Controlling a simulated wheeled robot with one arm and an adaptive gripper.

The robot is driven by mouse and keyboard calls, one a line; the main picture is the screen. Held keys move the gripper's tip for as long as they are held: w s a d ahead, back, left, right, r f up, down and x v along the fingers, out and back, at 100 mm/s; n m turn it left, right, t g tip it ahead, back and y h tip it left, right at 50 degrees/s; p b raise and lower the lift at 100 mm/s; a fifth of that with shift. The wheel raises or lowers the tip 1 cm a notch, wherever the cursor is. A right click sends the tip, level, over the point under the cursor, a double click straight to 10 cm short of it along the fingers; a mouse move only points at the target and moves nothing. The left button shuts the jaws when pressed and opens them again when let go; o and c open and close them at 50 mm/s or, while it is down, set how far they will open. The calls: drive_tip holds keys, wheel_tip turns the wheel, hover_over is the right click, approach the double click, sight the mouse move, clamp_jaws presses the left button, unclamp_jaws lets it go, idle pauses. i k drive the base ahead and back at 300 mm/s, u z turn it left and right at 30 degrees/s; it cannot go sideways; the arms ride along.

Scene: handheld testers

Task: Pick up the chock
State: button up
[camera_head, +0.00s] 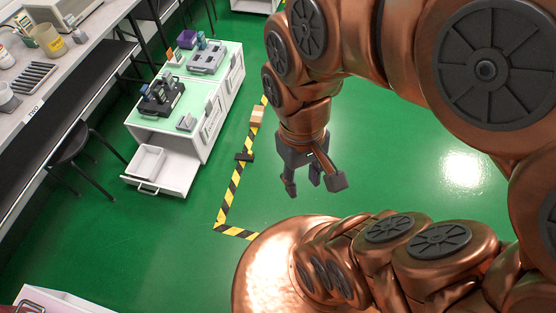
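My gripper (314,185) hangs from the copper-coloured arm near the middle of the picture. Its dark grey fingers are spread apart, with nothing between them, above the green floor. One is a tan, wood-coloured block (257,116) beside the cabinet, up and left of my gripper.
A white cabinet (208,134) with devices on its green top stands at left, its lower drawer (150,162) pulled out. Yellow-black tape (230,196) marks the floor. A long bench (75,72) and a stool (72,148) are farther left. Green floor right of the tape looks clear.

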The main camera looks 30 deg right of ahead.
sight(249, 156)
drive_tip(key=u, duration=0.15)
drive_tip(key=i, duration=0.9)
drive_tip(key=u, duration=2.7)
drive_tip(key=k, duration=1.7)
drive_tip(key=z, duration=0.6)
